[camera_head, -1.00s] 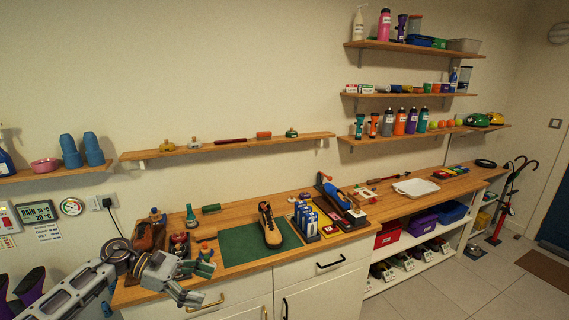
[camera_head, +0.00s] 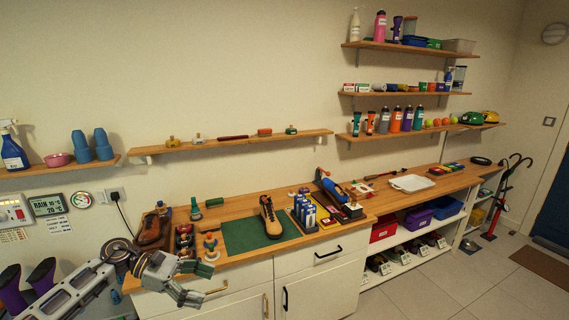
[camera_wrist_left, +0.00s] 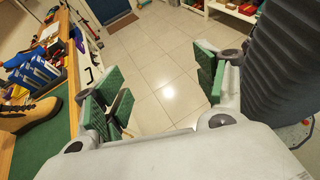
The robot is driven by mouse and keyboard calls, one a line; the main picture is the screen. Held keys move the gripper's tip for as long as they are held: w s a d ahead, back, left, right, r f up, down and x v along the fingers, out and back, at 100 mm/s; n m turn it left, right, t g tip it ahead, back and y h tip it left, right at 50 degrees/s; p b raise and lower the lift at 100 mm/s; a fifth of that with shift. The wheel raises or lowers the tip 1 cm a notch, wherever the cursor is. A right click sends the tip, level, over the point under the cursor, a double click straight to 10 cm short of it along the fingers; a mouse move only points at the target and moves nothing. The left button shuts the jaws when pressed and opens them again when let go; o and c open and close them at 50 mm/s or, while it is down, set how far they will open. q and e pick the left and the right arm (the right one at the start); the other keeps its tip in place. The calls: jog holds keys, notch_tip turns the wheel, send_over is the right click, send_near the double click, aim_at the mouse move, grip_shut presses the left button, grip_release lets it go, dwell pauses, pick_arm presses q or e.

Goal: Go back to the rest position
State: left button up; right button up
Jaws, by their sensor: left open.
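My left gripper (camera_head: 199,284) is at the lower left of the head view, in front of the workbench's front edge. Its green-padded fingers are apart and hold nothing. In the left wrist view the same gripper (camera_wrist_left: 160,95) shows its pads spread, with only floor tiles between them. My right gripper is not in view.
Cabinet drawers and handles face the gripper.

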pick_arm(q)
jog(key=w+a+f+n+t, duration=0.2)
jog(key=w+f+n+t, duration=0.15)
jog(key=f+n, duration=0.4)
jog(key=w+a+f+n+t+y, duration=0.1)
jog(key=w+a+f+n+t, duration=0.15)
jog(key=f+n+t, duration=0.45)
jog(key=w+a+f+n+t, duration=0.1)
jog(key=w+f+n+t, duration=0.1)
jog(key=w+f+n, duration=0.45)
jog(key=s+a+f+n+y, duration=0.35)
jog(key=s+f+n, duration=0.35)
jog(key=f, duration=0.4)
jog(key=s+a+f+n+y, duration=0.2)
jog(key=s+f+n+y, duration=0.25)
jog(key=f+n, duration=0.55)
jog(key=s+f+n+g+y, duration=0.45)
jog(key=s+f+n, duration=0.25)
jog(key=s+f, duration=1.35)
jog(key=s+d+f+n+g, duration=0.2)
jog(key=s, duration=0.7)
jog(key=s+d+f+n+g, duration=0.2)
jog(key=s+f, duration=0.1)
jog(key=s, duration=0.6)
jog(key=s+d+f+n+g, duration=0.2)
jog(key=s+f+g, duration=0.1)
jog(key=s, duration=0.6)
jog(key=shift+d+n, duration=0.3)
jog(key=shift+d, duration=0.05)
jog(key=shift+c, duration=0.4)
